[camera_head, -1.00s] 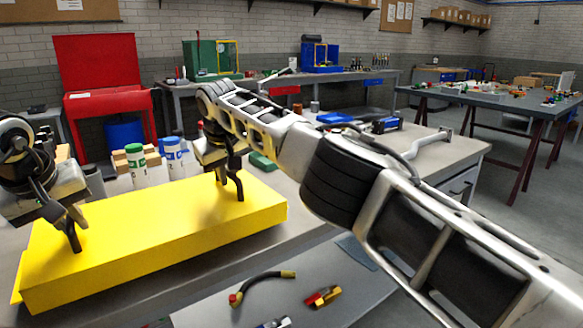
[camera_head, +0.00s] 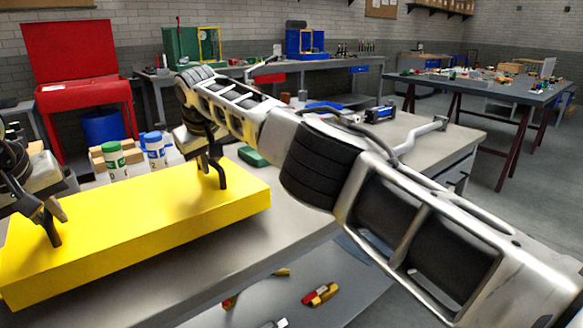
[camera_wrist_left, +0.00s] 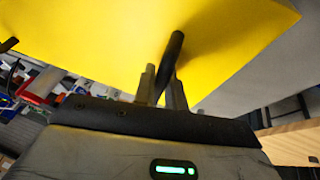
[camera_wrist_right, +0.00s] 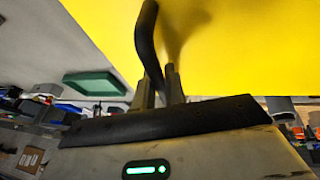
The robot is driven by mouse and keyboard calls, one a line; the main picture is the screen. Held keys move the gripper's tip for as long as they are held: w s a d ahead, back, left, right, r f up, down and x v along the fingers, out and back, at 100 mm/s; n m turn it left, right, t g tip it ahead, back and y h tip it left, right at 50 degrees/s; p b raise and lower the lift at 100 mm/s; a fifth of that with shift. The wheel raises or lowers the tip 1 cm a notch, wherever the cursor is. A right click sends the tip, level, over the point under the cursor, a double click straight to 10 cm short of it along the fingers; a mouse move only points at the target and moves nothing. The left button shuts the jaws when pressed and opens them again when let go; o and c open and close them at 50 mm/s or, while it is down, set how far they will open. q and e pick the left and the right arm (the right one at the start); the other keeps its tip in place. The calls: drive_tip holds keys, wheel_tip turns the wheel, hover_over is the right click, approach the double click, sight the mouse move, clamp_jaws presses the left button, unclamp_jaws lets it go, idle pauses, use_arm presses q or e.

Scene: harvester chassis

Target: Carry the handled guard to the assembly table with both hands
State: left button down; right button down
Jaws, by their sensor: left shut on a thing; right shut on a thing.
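The handled guard (camera_head: 130,240) is a long yellow box-like panel with a dark handle near each end. In the head view it is at the lower left, above the grey workbench; whether it touches the bench I cannot tell. My left gripper (camera_head: 52,222) is shut on the left handle, which shows as a dark bar in the left wrist view (camera_wrist_left: 170,62). My right gripper (camera_head: 212,168) is shut on the right handle, a bent dark bar in the right wrist view (camera_wrist_right: 147,45). A grey table (camera_head: 470,86) with small parts on it stands at the far right; it may be the assembly table.
White bottles with green (camera_head: 114,160) and blue (camera_head: 154,148) caps stand behind the guard. A green case (camera_head: 252,157) and a blue tool (camera_head: 380,113) lie on the workbench (camera_head: 300,235). A red cabinet (camera_head: 85,100) is at the back left. Open floor (camera_head: 530,190) lies at the right.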

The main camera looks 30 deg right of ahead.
sight(57, 237)
use_arm(q)
drive_tip(key=shift+r, duration=0.1)
use_arm(e)
drive_tip(key=shift+r, duration=0.1)
